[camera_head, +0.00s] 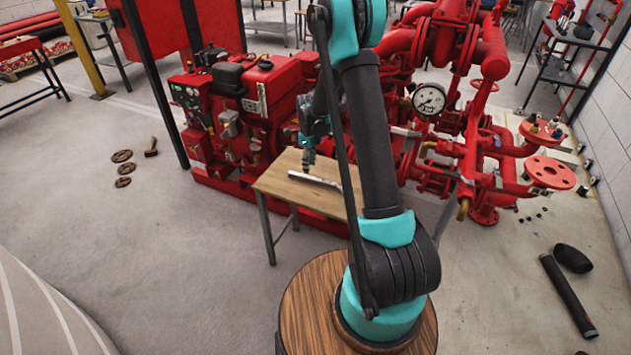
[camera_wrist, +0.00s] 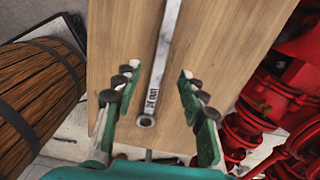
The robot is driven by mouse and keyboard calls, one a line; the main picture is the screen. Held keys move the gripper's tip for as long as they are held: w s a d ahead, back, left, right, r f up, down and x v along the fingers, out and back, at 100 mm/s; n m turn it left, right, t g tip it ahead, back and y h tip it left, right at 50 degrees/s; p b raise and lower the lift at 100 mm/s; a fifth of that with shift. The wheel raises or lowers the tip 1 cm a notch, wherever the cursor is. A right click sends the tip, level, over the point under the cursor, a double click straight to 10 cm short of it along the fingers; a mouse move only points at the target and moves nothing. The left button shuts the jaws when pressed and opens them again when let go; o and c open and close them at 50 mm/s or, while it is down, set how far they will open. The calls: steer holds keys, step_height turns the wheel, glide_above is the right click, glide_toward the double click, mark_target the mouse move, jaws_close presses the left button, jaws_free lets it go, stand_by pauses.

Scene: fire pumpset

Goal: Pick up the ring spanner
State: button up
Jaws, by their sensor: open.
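The ring spanner (camera_wrist: 153,87) is a long silver bar with dark lettering and a round ring end, lying on the wooden table (camera_wrist: 209,95) in the wrist view. In the head view the spanner (camera_head: 318,180) lies across the tabletop (camera_head: 290,193). My gripper (camera_wrist: 158,72) is open, with its two green fingers on either side of the spanner, apart from it. The ring end lies between the fingers, nearer the palm. In the head view my gripper (camera_head: 307,168) is above the table over the spanner; its fingertips are small there. The spanner's far end is cut off in the wrist view.
The red pumpset (camera_head: 240,115) stands close behind the table, with red pipes (camera_head: 470,150) and a gauge (camera_head: 429,99) at the right. A wooden barrel (camera_wrist: 38,95) is beside the table in the wrist view. Floor left of the table is mostly clear.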

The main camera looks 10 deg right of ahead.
mark_target(310, 177)
steer(key=shift+w+f, duration=0.1)
steer(key=shift+f, duration=3.05)
jaws_close()
